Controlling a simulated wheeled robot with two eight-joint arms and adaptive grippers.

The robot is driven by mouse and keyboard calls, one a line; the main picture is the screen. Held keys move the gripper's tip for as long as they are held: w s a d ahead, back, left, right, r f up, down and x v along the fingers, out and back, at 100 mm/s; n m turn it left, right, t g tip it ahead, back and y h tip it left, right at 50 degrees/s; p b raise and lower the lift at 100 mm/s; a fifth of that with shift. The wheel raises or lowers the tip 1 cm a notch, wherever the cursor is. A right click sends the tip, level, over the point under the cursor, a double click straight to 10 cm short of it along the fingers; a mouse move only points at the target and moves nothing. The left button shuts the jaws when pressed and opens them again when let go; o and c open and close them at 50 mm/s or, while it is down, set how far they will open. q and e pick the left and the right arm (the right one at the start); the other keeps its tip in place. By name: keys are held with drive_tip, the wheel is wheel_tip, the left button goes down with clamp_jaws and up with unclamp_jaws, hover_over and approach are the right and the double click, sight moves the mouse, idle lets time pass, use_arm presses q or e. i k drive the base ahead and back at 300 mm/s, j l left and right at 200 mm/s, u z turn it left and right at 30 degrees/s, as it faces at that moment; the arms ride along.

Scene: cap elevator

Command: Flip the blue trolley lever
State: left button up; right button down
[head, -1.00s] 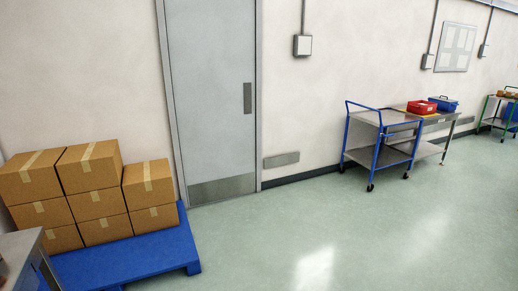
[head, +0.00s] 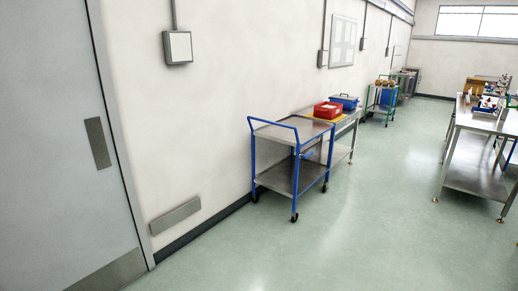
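The blue trolley (head: 291,175) stands against the left wall near the middle of the head view. It has a blue tube frame, grey shelves, dark wheels and a raised blue handle (head: 273,120) on its near side. A small blue part (head: 307,154) shows between its shelves at the far side; I cannot tell whether it is the lever. The trolley's top shelf looks empty. Neither of my grippers is in view.
A steel table with a red box (head: 327,110) and a blue box (head: 344,101) stands just behind the trolley. A green-framed trolley (head: 380,100) is farther back. A steel table (head: 470,172) stands right. The floor (head: 330,245) ahead is clear.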

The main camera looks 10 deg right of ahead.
sight(301, 156)
drive_tip(key=i+l+z, duration=0.2)
drive_tip(key=i, duration=0.65)
drive_tip(key=i+j+z, duration=0.2)
drive_tip(key=i, duration=0.7)
drive_tip(key=i+j+z, duration=0.15)
drive_tip(key=i, duration=0.7)
drive_tip(key=i+l+u, duration=0.1)
drive_tip(key=i+u, duration=0.15)
drive_tip(key=i, duration=0.25)
drive_tip(key=i+l+u, duration=0.2)
drive_tip(key=i, duration=0.25)
drive_tip(key=i+l+u, duration=0.25)
drive_tip(key=i, duration=0.2)
